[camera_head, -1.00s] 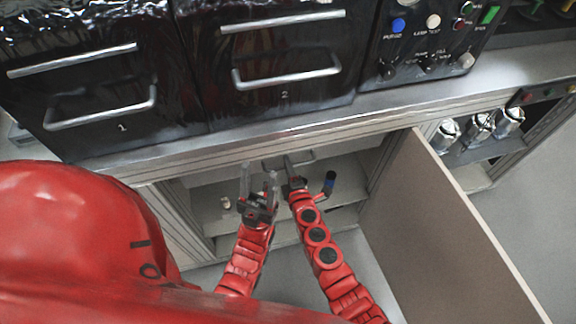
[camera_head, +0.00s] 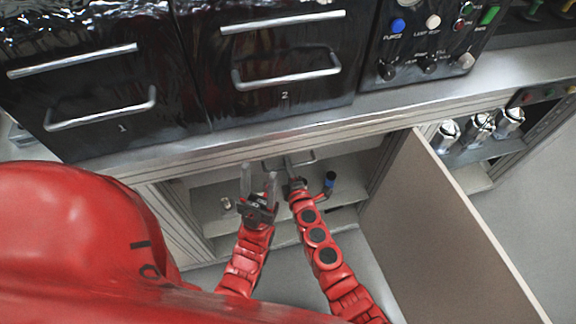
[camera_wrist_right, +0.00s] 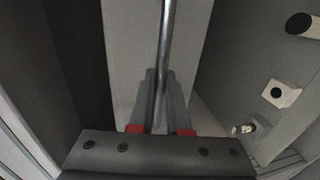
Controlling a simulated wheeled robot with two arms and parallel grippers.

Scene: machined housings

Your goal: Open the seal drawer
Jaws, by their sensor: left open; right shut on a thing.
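The seal drawer's metal bar handle (camera_head: 305,157) shows inside the open cabinet below the counter. In the right wrist view the handle (camera_wrist_right: 167,30) runs between the fingers, in front of a pale panel (camera_wrist_right: 134,40) that may be the drawer front. My right gripper (camera_head: 289,161) is shut on this handle. The fingers also show in the right wrist view (camera_wrist_right: 158,98). My left gripper (camera_head: 258,174) is open and empty, just left of the right one. How far out the drawer stands is hard to tell.
The open cabinet door (camera_head: 440,220) stands right of my right arm. A dark blue-topped part (camera_head: 330,181) is close beside my right wrist. A small metal part (camera_head: 226,203) is left of my left gripper. The counter edge (camera_head: 240,128) runs above both.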

